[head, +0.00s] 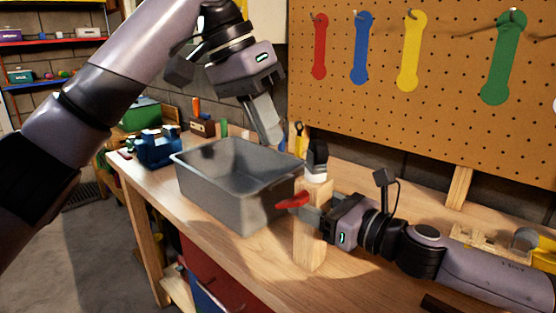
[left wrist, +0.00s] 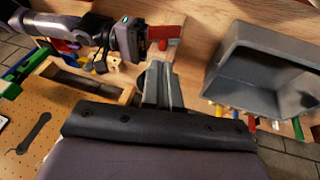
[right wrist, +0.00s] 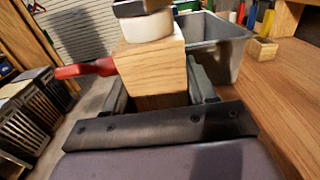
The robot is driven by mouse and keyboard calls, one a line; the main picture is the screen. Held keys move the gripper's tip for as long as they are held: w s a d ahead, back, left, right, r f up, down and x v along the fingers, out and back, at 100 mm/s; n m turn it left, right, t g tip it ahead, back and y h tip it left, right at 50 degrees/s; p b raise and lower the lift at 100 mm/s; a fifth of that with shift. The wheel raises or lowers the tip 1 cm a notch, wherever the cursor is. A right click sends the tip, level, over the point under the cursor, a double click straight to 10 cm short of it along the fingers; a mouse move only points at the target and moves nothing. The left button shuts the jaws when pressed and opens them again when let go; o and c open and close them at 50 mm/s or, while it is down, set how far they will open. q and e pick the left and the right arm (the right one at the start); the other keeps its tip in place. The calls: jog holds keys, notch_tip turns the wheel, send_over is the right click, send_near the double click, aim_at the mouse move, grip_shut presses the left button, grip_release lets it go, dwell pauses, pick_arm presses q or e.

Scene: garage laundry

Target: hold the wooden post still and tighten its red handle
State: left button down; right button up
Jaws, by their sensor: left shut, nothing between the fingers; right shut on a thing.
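The wooden post (head: 308,250) stands upright on the workbench, with a white ring and a dark piece (head: 317,155) on its top. Its red handle (head: 293,201) sticks out to the left in the head view; it also shows in the right wrist view (right wrist: 85,68). My right gripper (head: 318,217) is shut around the post from the right; the post (right wrist: 152,65) sits between its fingers in the right wrist view. My left gripper (head: 268,128) is shut and empty, pointing down above the grey bin's far side, higher than the handle and apart from it.
An open, empty grey bin (head: 215,200) stands on the bench just left of the post. A blue tool (head: 158,148) sits beyond it. A pegboard (head: 430,115) with coloured wrench shapes rises behind. The bench front (head: 275,280) near the post is clear.

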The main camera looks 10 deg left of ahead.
pick_arm(q)
jog(key=shift+d+v, duration=0.2)
jog(key=shift+v, duration=2.05)
jog(key=shift+s, duration=0.15)
pick_arm(e)
jog(key=o, duration=1.3)
jog(key=shift+o, duration=0.2)
